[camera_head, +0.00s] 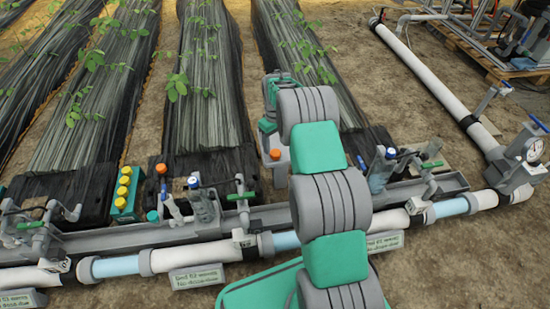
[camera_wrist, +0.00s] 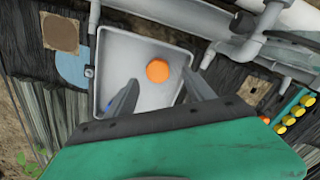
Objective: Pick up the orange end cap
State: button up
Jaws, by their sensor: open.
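The orange end cap (camera_wrist: 157,71) shows in the wrist view as a round orange disc over a shallow light-grey tray (camera_wrist: 111,50). My gripper (camera_wrist: 161,78) is open, its two dark fingers on either side of the cap in that picture. I see no contact, and the height gap is hard to judge. In the head view my arm covers much of this place. An orange piece (camera_head: 275,154) shows just left of my arm, below its teal wrist part; I cannot tell surely that it is the same cap. The fingers are not clear there.
Another orange-topped fitting (camera_head: 161,168) stands left, beside a green block with yellow caps (camera_head: 124,187). A valve with a green handle (camera_head: 241,196) stands nearby. A white pipe (camera_head: 210,253) runs along the front. Black covered rows (camera_head: 200,90) with seedlings lie behind.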

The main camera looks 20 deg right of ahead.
aim_at(276, 153)
jog(key=f+b, duration=0.2)
jog(key=f, duration=0.1)
jog(key=f+b, duration=0.1)
jog(key=f, duration=0.1)
jog(key=shift+d+f, duration=0.15)
jog(key=shift+d, duration=0.1)
jog(key=shift+c, duration=0.5)
grip_shut()
